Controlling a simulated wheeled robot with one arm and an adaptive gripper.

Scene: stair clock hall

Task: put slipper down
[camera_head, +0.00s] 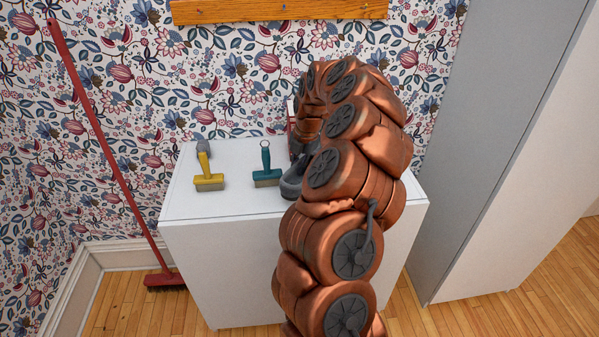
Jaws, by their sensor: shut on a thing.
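My arm reaches over the white cabinet (230,205) and bends down to its top, covering much of the right half. A dark grey rounded shape, which looks like the slipper (291,188), shows at the left edge of my arm, low over the cabinet top. My gripper (305,158) is partly hidden behind my arm and is shut on the slipper. Its fingertips are not clearly seen. I cannot tell whether the slipper touches the top.
A red broom (112,150) leans at left; a tall grey-white cabinet (490,150) stands right.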

